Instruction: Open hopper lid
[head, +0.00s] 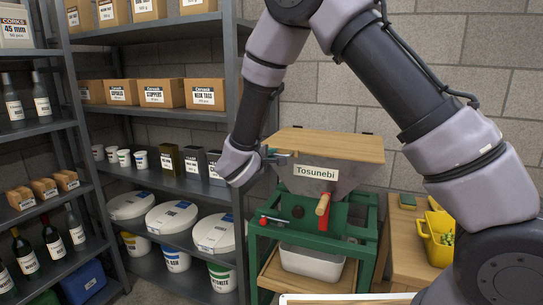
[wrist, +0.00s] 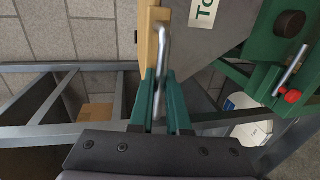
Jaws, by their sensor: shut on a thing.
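The hopper (head: 335,181) is a grey metal funnel marked "Tosunebi" on a green frame. Its wooden lid (head: 330,143) lies flat across the top, and the lid's edge shows in the wrist view (wrist: 149,38). A bent metal handle (wrist: 162,45) is at the lid's left side. My gripper (head: 272,156) is at that left side, at lid height. In the wrist view its teal fingers (wrist: 160,95) are shut on the handle, one on each side of it. The inside of the hopper is hidden by the lid.
A grey shelf (head: 165,178) with cups, boxes and lidded buckets (head: 171,217) stands close to the left of my gripper. A block wall (head: 340,85) is behind the hopper. A white tub (head: 311,263) sits below it; a yellow bin (head: 437,238) stands on the right.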

